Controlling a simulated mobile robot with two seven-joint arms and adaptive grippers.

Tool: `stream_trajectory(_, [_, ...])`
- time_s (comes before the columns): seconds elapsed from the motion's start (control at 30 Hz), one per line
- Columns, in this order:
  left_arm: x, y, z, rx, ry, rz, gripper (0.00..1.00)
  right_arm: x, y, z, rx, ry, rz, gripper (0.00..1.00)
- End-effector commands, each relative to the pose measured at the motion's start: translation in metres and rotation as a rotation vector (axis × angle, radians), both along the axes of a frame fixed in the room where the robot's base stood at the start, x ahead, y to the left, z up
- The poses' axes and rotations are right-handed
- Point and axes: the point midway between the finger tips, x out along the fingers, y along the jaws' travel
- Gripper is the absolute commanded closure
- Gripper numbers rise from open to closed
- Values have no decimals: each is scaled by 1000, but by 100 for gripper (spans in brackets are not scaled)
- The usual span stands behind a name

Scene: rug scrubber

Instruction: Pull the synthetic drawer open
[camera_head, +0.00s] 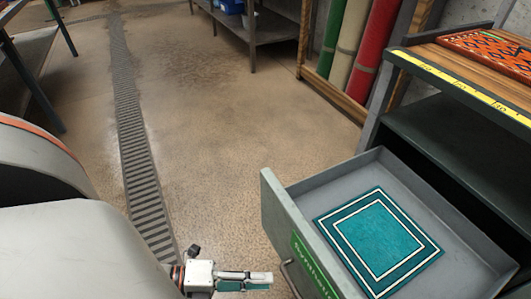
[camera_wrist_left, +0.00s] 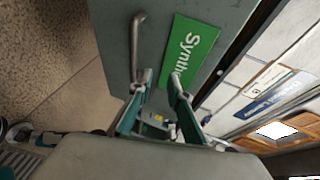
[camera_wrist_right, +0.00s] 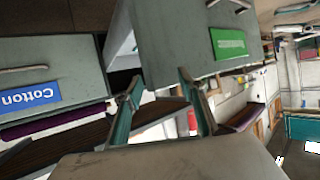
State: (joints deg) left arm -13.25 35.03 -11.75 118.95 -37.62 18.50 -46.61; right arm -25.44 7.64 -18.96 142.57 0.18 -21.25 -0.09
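The synthetic drawer (camera_head: 278,224) is grey and stands well out from its cabinet in the head view. Its front has a green label (camera_head: 314,268) and a metal bar handle (camera_head: 290,280). The label, reading "Synth", also shows in the left wrist view (camera_wrist_left: 190,52), with the handle (camera_wrist_left: 136,48) beside it. My left gripper (camera_head: 268,281) is in front of the drawer front, close to the handle. In the left wrist view its fingers (camera_wrist_left: 160,82) are apart with nothing seen between them; whether one touches the handle is unclear. My right gripper (camera_wrist_right: 160,85) is open and empty.
A teal rug (camera_head: 380,240) lies in the drawer. A worktop with a yellow ruler strip (camera_head: 460,87) is above it. The right wrist view shows a drawer labelled "Cotton" (camera_wrist_right: 85,70). Rolled rugs (camera_head: 352,48) stand behind. Open floor (camera_head: 230,130) lies left of the drawer.

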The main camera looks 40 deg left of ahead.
Motion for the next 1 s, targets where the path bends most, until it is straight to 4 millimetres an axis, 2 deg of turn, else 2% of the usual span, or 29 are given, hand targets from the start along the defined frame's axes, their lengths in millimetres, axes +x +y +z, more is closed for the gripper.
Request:
stream_trajectory(0.03, [-11,-5,-4,-14,19,-9,82,0,0,-1,0,2,0,60])
stream_trajectory(0.1, [-13,-4,-3,-13,19,-9,82,0,0,-1,1,1,0,60])
stream_trajectory(0.43, [-11,-3,-2,-11,14,-8,82,0,0,0,0,-1,0,60])
stream_trajectory(0.67, [-9,-3,0,-10,10,-7,82,5,0,12,0,-23,0,60])
stream_trajectory(1.0, [-10,-3,-1,-11,11,-8,82,4,0,11,1,-21,0,60])
